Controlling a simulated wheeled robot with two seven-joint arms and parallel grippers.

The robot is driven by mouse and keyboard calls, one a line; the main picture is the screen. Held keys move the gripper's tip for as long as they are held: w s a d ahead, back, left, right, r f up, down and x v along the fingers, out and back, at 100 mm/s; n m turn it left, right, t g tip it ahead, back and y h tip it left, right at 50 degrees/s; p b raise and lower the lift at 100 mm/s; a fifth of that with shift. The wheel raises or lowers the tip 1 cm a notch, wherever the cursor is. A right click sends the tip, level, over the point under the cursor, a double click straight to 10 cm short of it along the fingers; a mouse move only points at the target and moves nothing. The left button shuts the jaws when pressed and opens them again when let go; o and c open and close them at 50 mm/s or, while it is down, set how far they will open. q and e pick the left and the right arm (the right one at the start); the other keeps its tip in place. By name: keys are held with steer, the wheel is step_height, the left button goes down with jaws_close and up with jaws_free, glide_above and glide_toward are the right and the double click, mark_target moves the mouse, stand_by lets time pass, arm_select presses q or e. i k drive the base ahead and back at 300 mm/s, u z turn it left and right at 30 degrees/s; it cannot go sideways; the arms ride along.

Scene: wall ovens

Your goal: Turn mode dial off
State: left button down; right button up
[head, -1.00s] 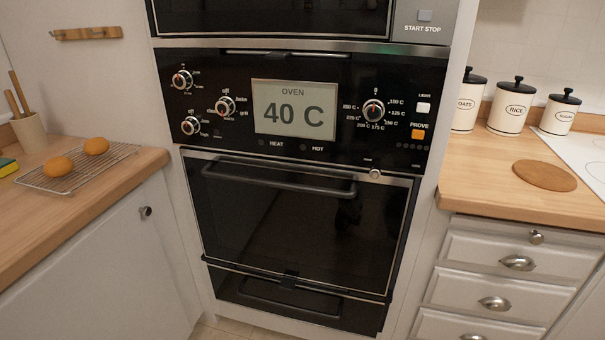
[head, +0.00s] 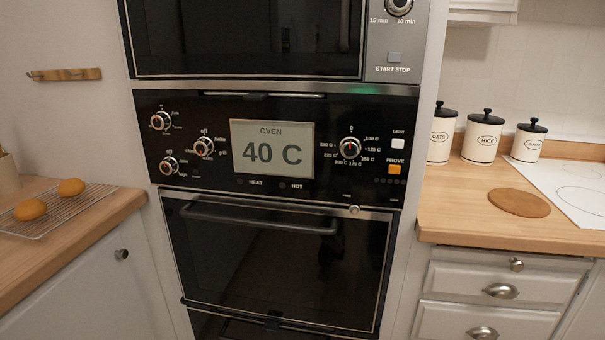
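The mode dial (head: 204,146) is a round metal knob with a red pointer mark, on the black oven control panel left of the display. The labels around it include "off" at the top and "bake" at the right; the pointer's exact setting is too small to tell. The oven display (head: 271,149) reads "OVEN 40 C". Two other small knobs, an upper one (head: 160,121) and a lower one (head: 169,166), sit to its left. The temperature dial (head: 350,149) is right of the display. Neither of my grippers is in view.
The oven door handle (head: 258,217) juts out below the panel. A left counter (head: 98,208) holds a wire rack with buns. A right counter (head: 450,216) holds several canisters and a round wooden board (head: 519,203). The space before the panel looks clear.

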mark_target(204, 146)
steer(key=k, duration=0.65)
steer(key=u, duration=0.85)
steer(key=i, duration=1.25)
steer(key=u, duration=0.3)
